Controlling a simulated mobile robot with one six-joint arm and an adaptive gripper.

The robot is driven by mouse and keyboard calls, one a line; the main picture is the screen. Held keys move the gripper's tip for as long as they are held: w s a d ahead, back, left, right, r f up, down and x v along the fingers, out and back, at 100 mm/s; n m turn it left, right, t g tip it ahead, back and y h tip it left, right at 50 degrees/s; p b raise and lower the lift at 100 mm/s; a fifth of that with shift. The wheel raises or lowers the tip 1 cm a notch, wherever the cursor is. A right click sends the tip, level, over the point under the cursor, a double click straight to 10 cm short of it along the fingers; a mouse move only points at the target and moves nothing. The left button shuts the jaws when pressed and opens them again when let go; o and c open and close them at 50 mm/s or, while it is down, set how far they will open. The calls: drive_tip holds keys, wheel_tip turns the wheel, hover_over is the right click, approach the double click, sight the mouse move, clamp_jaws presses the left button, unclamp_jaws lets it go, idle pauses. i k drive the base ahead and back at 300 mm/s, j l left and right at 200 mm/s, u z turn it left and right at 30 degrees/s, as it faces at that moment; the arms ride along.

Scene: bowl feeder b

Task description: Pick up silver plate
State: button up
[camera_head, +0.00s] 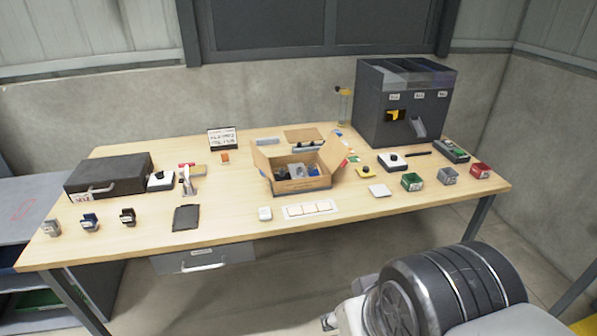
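A silver-grey flat piece (418,127) sits tilted in the right outlet of the dark feeder (372,120) at the back right of the table. It looks like the silver plate, but it is small in this view and I cannot be sure. A yellow piece (393,115) sits in the outlet to its left. Grey parts (297,169) also lie in the open cardboard box (304,186) mid-table, too small to identify. Part of my own arm fills the lower right. My gripper's fingers do not show.
The wooden table (240,205) also holds a black case (108,174), a dark tablet (187,218), a white strip of pads (309,209), a white square (379,190), push-button boxes and several small coloured blocks. A drawer (203,260) hangs below. The front right tabletop is mostly clear.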

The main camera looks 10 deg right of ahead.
sight(298, 168)
drive_tip(key=i+j+z, duration=0.15)
drive_tip(key=i, duration=0.3)
drive_tip(key=i+j+z, duration=0.15)
drive_tip(key=i, duration=0.3)
drive_tip(key=i+j+z, duration=0.15)
drive_tip(key=i, duration=0.3)
drive_tip(key=i+j+z, duration=0.15)
drive_tip(key=i, duration=0.3)
drive_tip(key=j, duration=0.1)
